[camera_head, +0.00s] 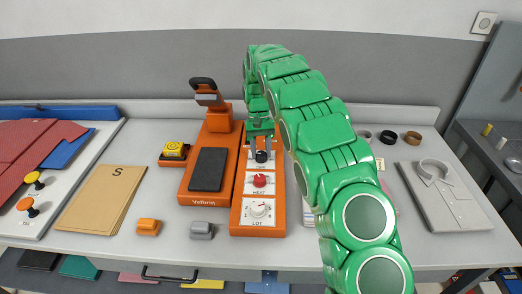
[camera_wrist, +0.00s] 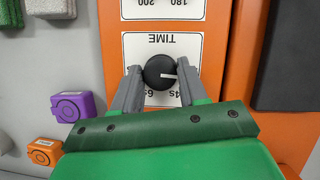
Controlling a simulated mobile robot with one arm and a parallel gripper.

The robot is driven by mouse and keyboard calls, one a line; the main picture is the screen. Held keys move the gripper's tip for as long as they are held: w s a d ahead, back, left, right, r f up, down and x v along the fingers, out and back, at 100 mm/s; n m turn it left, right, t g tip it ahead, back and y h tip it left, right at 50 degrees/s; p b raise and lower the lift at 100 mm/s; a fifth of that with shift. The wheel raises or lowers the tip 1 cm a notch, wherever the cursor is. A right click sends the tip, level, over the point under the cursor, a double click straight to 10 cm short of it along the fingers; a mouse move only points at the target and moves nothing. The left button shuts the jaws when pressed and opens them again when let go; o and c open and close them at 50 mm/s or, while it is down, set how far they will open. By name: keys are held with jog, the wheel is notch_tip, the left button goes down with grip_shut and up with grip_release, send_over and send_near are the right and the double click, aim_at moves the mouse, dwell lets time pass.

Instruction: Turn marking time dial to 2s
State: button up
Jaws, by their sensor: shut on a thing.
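The marking time dial (camera_wrist: 158,73) is a round black knob with a white pointer line. In the wrist view it sits on a white plate marked TIME (camera_wrist: 188,48), seen upside down, with the pointer towards the right. My gripper (camera_wrist: 160,78) is shut on the dial, one grey finger on each side. The fingers and green palm partly hide the second marks, so the exact setting cannot be read. In the head view the dial (camera_head: 262,156) is at the far end of the orange control box (camera_head: 237,204), just below my gripper (camera_head: 262,147).
A red HEAT dial (camera_head: 260,180) and a white dial (camera_head: 259,208) lie nearer on the same box. The orange press (camera_head: 190,186) with a dark pad stands close on the left. Orange (camera_head: 148,227) and grey (camera_head: 201,230) blocks lie in front.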

jog(key=o, duration=1)
jog(key=shift+r, duration=1.5)
jog(key=shift+s+d+r, duration=0.6)
jog(key=shift+s+r, duration=1.05)
jog(key=shift+s, duration=0.6)
jog(key=shift+s+d+r, duration=0.55)
jog(key=shift+s+r, duration=1.15)
jog(key=shift+s, duration=0.6)
jog(key=shift+s+d+r, duration=0.6)
jog(key=shift+s+r, duration=1.05)
jog(key=shift+s, duration=0.6)
jog(key=shift+d, duration=0.1)
